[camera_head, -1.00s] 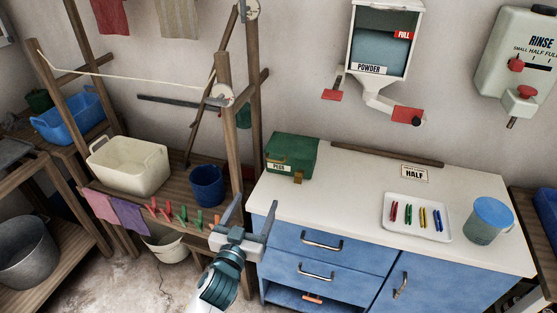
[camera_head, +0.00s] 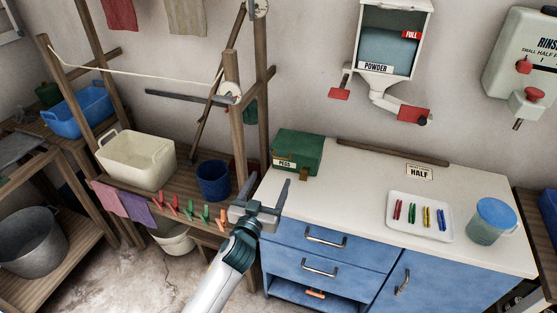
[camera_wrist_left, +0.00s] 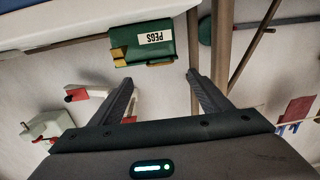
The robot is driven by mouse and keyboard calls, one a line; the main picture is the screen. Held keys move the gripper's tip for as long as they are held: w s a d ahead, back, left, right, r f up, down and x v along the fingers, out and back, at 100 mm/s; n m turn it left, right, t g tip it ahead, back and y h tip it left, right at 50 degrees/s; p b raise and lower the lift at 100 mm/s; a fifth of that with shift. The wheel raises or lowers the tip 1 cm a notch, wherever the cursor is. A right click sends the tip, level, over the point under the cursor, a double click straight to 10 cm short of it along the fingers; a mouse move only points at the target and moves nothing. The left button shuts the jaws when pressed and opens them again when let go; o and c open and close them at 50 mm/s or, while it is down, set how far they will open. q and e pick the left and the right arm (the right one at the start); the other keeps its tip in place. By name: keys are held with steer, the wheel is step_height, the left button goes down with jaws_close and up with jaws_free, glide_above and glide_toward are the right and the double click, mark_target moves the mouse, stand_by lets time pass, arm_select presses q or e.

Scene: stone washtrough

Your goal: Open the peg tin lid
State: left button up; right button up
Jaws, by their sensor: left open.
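The green peg tin (camera_head: 298,152) stands at the back left corner of the white counter, its lid shut, with a PEGS label and a brass-coloured latch on its front. It also shows in the left wrist view (camera_wrist_left: 142,43), beyond the fingertips. My left gripper (camera_head: 268,188) is open and empty, in front of the tin and below it in the head view, apart from it. In the left wrist view its two fingers (camera_wrist_left: 160,82) point toward the tin with a gap between them. My right gripper is not in view.
The counter (camera_head: 350,188) holds a white tray (camera_head: 420,230) with coloured pegs, a blue-lidded jug (camera_head: 492,222) and a HALF card (camera_head: 419,172). A wooden post (camera_head: 240,130) stands just left of the tin. The powder dispenser (camera_head: 392,45) hangs behind. The counter's middle is clear.

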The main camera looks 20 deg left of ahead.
mark_target(280, 158)
arm_select(q)
steer(key=w+p, duration=0.1)
steer(key=w, duration=0.9)
steer(key=shift+c, duration=0.7)
steer(key=c, duration=1.4)
steer(key=shift+w, duration=0.1)
steer(key=shift+r, duration=0.15)
